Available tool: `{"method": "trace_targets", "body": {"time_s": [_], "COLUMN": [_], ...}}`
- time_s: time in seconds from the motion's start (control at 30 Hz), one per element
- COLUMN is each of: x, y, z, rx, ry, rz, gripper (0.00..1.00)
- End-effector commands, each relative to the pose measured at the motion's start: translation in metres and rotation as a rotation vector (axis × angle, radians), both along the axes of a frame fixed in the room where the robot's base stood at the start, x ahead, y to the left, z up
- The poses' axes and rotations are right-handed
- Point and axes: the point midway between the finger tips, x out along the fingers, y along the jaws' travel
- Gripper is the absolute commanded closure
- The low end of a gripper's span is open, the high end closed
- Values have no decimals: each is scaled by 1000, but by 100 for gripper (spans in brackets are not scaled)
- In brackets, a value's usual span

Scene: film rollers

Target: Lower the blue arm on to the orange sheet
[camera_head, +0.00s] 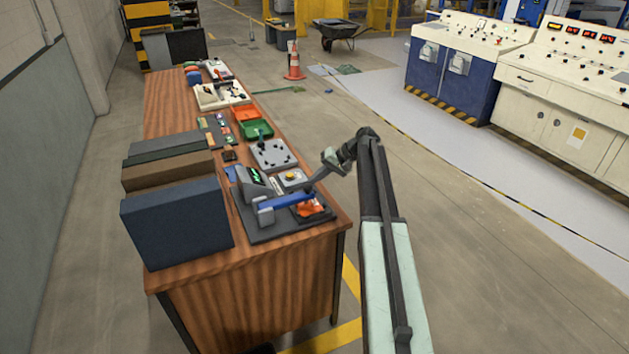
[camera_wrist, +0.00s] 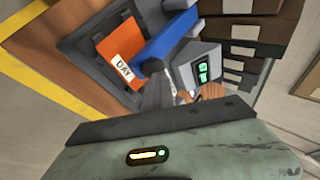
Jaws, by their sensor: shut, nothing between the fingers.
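The blue arm (camera_head: 284,201) is a bar on a dark grey device at the near end of the bench. It also shows in the wrist view (camera_wrist: 168,38). The orange sheet (camera_head: 311,208) lies on the device's base beside the bar. In the wrist view the sheet (camera_wrist: 116,45) carries a white "DAY" label, and the bar borders its right side. I cannot tell the gap in height between them. My gripper (camera_head: 306,187) is shut and empty, its tips close to the bar. The gripper also shows in the wrist view (camera_wrist: 155,75); contact is unclear.
A display with green figures (camera_head: 254,175) stands behind the bar. Dark boxes (camera_head: 178,222) line the bench's left side. A grey panel with knobs (camera_head: 272,154) and green and orange trays (camera_head: 254,129) lie farther back. Open floor lies to the right.

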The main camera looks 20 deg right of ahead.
Motion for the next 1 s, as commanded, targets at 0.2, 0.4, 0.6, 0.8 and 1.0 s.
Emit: {"method": "trace_targets", "body": {"time_s": [0.2, 0.4, 0.6, 0.8, 1.0], "x": [-4, -4, -4, -4, -4], "y": [2, 5, 6, 7, 10], "z": [-10, -11, -11, 3, 44], "rx": [-14, -14, -13, -10, 0], "ry": [16, 16, 16, 12, -5], "rz": [14, 17, 18, 18, 13], "gripper": [100, 100, 100, 100, 100]}}
